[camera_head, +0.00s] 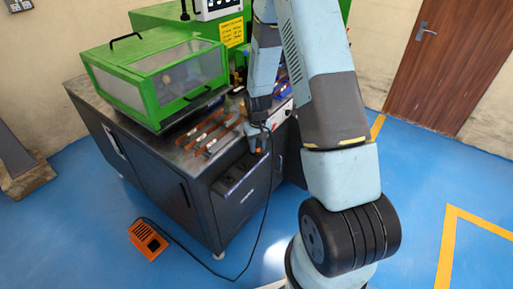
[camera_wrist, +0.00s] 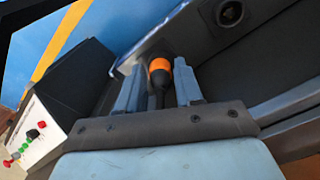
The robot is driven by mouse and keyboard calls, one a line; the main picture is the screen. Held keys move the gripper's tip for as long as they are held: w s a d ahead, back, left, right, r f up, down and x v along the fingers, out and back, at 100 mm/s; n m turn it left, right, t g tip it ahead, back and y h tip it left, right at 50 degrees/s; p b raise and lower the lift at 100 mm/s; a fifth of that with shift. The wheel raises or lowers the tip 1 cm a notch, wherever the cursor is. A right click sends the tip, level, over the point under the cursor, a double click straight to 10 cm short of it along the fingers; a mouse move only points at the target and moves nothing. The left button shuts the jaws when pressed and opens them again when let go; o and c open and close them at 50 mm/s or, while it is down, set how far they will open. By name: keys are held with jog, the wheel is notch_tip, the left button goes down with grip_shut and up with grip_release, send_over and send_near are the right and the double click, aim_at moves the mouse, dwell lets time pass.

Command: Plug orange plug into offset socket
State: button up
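The orange plug (camera_wrist: 160,66), with a black collar and a dark cable, sits between the two fingers of my gripper (camera_wrist: 159,80) in the wrist view. The fingers appear closed on its sides. In the head view my gripper (camera_head: 258,138) is beside the machine's front right edge, with a bit of the orange plug (camera_head: 257,149) showing below it. A round dark socket (camera_wrist: 230,13) is in a grey panel at the upper right of the wrist view, apart from the plug. I cannot tell whether it is the offset socket. The plug's front end is hidden.
The dark machine cabinet (camera_head: 160,170) carries a green guard box (camera_head: 155,75) and several copper bars. A control box with coloured buttons (camera_wrist: 28,140) is at the wrist view's left. The cable (camera_head: 265,215) runs along the floor to an orange foot pedal (camera_head: 148,240).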

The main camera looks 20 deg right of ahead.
grip_shut()
jog(key=shift+r, duration=1.35)
dwell(0.3)
jog(key=shift+r, duration=2.4)
